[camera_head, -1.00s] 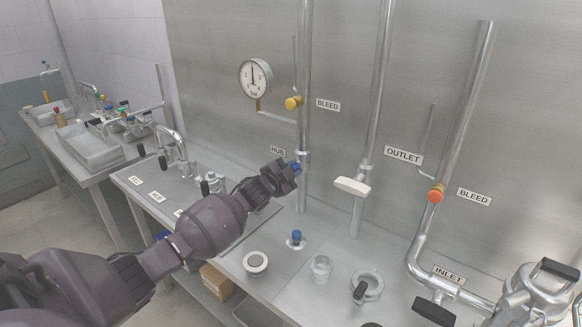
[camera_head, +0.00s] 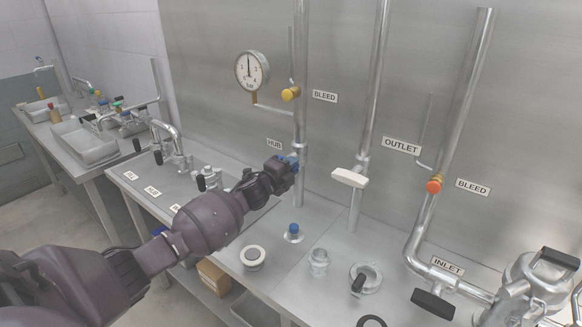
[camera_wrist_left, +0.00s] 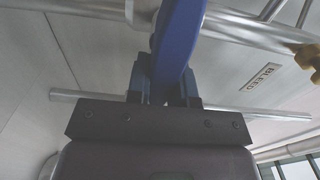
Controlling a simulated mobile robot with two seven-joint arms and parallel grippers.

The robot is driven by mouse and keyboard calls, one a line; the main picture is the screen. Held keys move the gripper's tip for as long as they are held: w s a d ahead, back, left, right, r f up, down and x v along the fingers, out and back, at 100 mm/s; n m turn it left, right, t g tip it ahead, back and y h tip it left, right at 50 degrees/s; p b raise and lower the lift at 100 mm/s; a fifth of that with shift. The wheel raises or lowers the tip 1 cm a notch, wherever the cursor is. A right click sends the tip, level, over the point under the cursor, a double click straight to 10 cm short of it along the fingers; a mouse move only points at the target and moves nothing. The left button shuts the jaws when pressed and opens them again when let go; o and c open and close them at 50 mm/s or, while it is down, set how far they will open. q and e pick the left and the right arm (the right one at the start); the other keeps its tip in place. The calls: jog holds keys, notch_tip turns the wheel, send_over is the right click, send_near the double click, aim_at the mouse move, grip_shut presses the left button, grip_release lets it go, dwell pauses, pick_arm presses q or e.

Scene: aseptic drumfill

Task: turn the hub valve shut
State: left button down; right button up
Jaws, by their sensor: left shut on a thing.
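The hub valve's blue handle (camera_wrist_left: 181,35) runs up from between the jaws in the left wrist view. In the head view only a little blue of it (camera_head: 289,158) shows at the pipe by the HUB label (camera_head: 274,144). My left gripper (camera_head: 286,168) is at the valve, and its jaws (camera_wrist_left: 165,88) are shut on the handle. The gripper hides most of the handle and valve body in the head view. My right gripper is in neither view.
Right of the hub pipe (camera_head: 300,100) stands the OUTLET pipe with a white handle (camera_head: 350,178). A yellow bleed knob (camera_head: 290,95) and a gauge (camera_head: 252,71) are above. A blue-topped fitting (camera_head: 294,230), a white-rimmed round part (camera_head: 253,257) and a clamp ring (camera_head: 366,277) are on the bench below.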

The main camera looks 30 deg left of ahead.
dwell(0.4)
pick_arm(q)
jog(key=c, duration=1)
grip_release()
jog(key=s, duration=1)
jog(key=shift+s+a+b, duration=0.3)
jog(key=shift+s+a, duration=0.1)
jog(key=shift+a, duration=0.05)
jog(key=shift+f, duration=0.1)
